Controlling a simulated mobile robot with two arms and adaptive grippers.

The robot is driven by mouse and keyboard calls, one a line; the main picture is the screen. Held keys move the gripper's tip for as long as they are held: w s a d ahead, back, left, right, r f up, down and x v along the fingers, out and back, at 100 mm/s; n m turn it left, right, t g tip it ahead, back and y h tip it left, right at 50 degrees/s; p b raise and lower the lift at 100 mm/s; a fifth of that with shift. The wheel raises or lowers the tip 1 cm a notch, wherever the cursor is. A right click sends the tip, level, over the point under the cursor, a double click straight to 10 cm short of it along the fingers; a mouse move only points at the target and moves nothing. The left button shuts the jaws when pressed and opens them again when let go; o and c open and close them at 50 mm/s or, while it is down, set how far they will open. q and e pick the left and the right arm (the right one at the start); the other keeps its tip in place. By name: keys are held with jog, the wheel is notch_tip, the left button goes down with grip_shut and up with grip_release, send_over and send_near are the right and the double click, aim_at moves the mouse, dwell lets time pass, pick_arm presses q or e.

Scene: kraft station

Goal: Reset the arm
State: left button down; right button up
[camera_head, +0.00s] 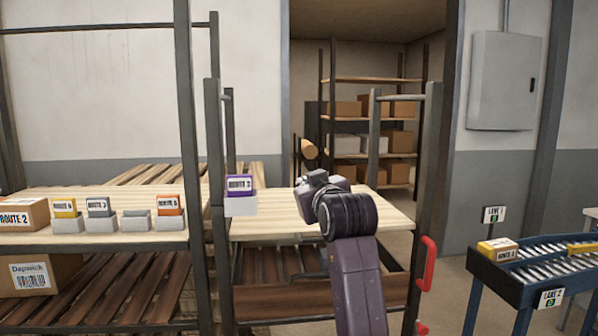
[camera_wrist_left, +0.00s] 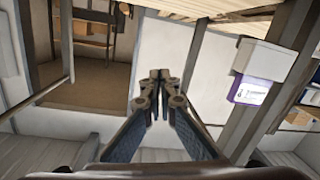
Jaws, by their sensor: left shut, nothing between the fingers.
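My left arm (camera_head: 355,285) rises from the bottom middle of the head view, and its wrist is bent in front of the light wooden table. My left gripper (camera_head: 318,183) is above the table, to the right of the purple-labelled box. In the left wrist view its fingertips (camera_wrist_left: 159,75) meet, and the gripper is shut with nothing between the fingers. It touches nothing that I can see. My right gripper is in neither view.
A purple-labelled box (camera_head: 240,186) on a white base sits by the rack post; it also shows in the wrist view (camera_wrist_left: 255,92). Several labelled boxes line the left shelf (camera_head: 100,239). A red handle (camera_head: 427,262) and a blue roller conveyor (camera_head: 545,275) are at right.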

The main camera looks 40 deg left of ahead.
pick_arm(q)
jog(key=s+d+f+m+h, duration=0.3)
jog(key=d+f, duration=0.2)
jog(key=f, duration=0.7)
jog(key=s+d+f+m+h, duration=0.2)
jog(key=d+f+m, duration=0.2)
jog(key=f, duration=0.8)
jog(key=s+d+f+m+h, duration=0.3)
jog(key=d+f, duration=0.2)
jog(key=f, duration=0.7)
jog(key=s+d+f+m+g+h, duration=0.2)
jog(key=s+d+f, duration=0.35)
jog(key=s, duration=0.35)
jog(key=s+d+f+m+g+h, duration=0.2)
jog(key=s+d+f, duration=0.2)
jog(key=s+f, duration=0.3)
jog(key=s+d+f+m+g+h, duration=0.2)
jog(key=s+d+f, duration=0.3)
jog(key=s, duration=0.5)
notch_tip(320, 180, down, 25)
jog(key=g, duration=0.2)
jog(key=s+a+f, duration=0.3)
jog(key=s+f, duration=1.4)
jog(key=s, duration=0.1)
jog(key=shift+s+a+f+g, duration=0.15)
jog(key=shift+g, duration=0.25)
